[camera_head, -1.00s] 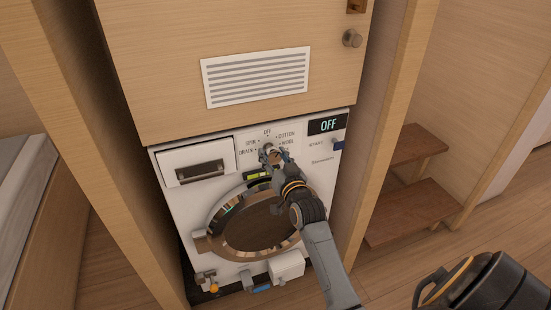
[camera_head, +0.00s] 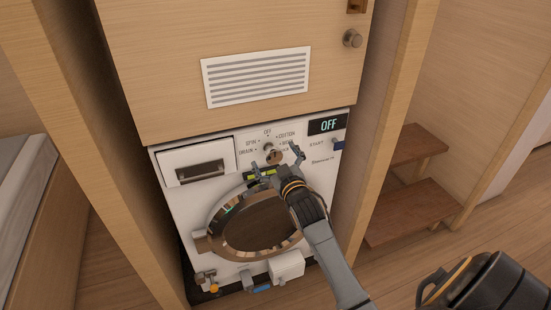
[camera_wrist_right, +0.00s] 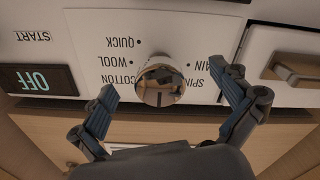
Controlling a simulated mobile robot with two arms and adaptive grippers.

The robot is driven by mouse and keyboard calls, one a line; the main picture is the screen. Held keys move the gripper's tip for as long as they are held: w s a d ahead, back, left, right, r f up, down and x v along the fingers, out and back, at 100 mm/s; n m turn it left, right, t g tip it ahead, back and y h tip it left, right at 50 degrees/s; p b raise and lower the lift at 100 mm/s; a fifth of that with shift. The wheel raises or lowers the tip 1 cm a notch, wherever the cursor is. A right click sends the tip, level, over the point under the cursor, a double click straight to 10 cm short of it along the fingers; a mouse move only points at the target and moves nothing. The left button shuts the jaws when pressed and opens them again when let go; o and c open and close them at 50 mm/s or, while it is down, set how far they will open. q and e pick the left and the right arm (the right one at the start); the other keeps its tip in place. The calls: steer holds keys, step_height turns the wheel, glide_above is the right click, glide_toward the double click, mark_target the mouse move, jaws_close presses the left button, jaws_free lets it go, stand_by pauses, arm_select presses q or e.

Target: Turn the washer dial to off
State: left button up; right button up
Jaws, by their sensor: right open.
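The washer (camera_head: 183,222) is a white front-loader set in a wooden cabinet. Its dial (camera_head: 269,150) sits on the top panel, ringed by labels with OFF at the top. In the right wrist view the round, shiny dial (camera_wrist_right: 161,82) shows upside down between the open fingers, touching neither. The display (camera_head: 328,124) reads OFF, also in the right wrist view (camera_wrist_right: 38,79). My right gripper (camera_head: 275,160) is open and empty, just in front of and below the dial. My left gripper is not in view.
The round washer door (camera_head: 258,225) is below the dial, and a detergent drawer (camera_head: 198,163) is to its left. A vented wooden cabinet door (camera_head: 240,40) is above. Cabinet side walls stand close on both sides. Wooden steps (camera_head: 413,210) are at the right.

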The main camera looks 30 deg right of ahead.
mark_target(275, 158)
steer(key=shift+s, duration=0.1)
steer(key=p+v, duration=0.3)
steer(key=v, duration=0.1)
steer(key=shift+s+r, duration=0.1)
steer(key=shift+s, duration=0.3)
steer(key=shift+p+v, duration=0.3)
steer(key=shift+v, duration=0.75)
